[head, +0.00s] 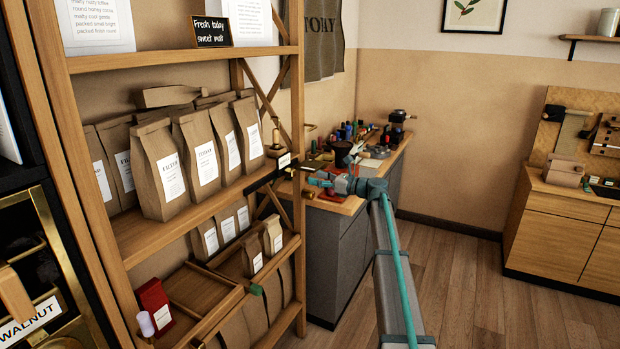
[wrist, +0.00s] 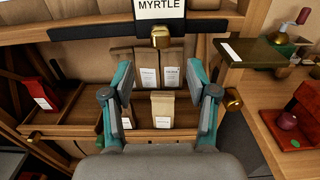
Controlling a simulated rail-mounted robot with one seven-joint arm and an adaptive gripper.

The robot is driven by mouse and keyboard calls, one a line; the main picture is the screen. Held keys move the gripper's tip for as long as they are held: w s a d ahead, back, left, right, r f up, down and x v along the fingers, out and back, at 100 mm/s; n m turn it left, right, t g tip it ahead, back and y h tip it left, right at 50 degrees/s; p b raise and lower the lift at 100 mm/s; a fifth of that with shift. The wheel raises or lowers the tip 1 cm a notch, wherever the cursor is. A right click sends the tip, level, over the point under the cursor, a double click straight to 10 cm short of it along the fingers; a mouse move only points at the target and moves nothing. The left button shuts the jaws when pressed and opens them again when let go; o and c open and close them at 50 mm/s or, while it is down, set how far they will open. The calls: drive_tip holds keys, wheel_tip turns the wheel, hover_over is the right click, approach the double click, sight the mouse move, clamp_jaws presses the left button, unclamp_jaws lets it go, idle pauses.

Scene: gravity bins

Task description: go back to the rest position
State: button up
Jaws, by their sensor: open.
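My gripper (head: 322,178) is at the right end of the shelf rack (head: 160,225), between it and the grey counter in the head view. My arm reaches up to it from the lower right. In the wrist view my gripper (wrist: 160,72) has its two grey and teal fingers wide apart with nothing between the pads. Beyond the fingers, small brown paper bags (wrist: 163,110) stand on the rack's lower level. The fingers appear apart from them.
A brass-knobbed fitting labelled MYRTLE (wrist: 160,12) is above the fingers. The counter (head: 335,255) at right holds clutter. Large labelled bags (head: 160,170) fill the middle shelf; a red box (head: 155,303) sits lower. The wooden floor (head: 470,280) is clear at right.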

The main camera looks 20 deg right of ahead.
drive_tip(key=shift+s+d, duration=0.1)
idle(0.3)
drive_tip(key=s+a+f+n+g+h, duration=0.3)
drive_tip(key=s+f+n, duration=0.3)
drive_tip(key=s+f, duration=0.75)
drive_tip(key=s+a+f+n+g+h, duration=0.3)
drive_tip(key=s+f+n, duration=0.4)
drive_tip(key=f, duration=1.1)
drive_tip(key=s+a+f+n+g+h, duration=0.25)
drive_tip(key=s+f+n+g, duration=0.2)
drive_tip(key=s+f, duration=0.85)
drive_tip(key=s+a+f+n+g+h, duration=0.1)
drive_tip(key=s+f, duration=0.5)
drive_tip(key=s, duration=0.9)
drive_tip(key=s+a+f+n+g+h, duration=0.2)
drive_tip(key=s+f+n+g, duration=0.2)
drive_tip(key=s, duration=1.1)
drive_tip(key=s+a+f+n+g+h, duration=0.1)
drive_tip(key=s+a+f+n+g, duration=0.1)
drive_tip(key=s+f, duration=0.6)
drive_tip(key=s+n+g, duration=0.1)
drive_tip(key=s+n, duration=0.1)
drive_tip(key=s, duration=0.5)
drive_tip(key=shift+s+a+f+h, duration=0.35)
drive_tip(key=shift+s+f, duration=0.05)
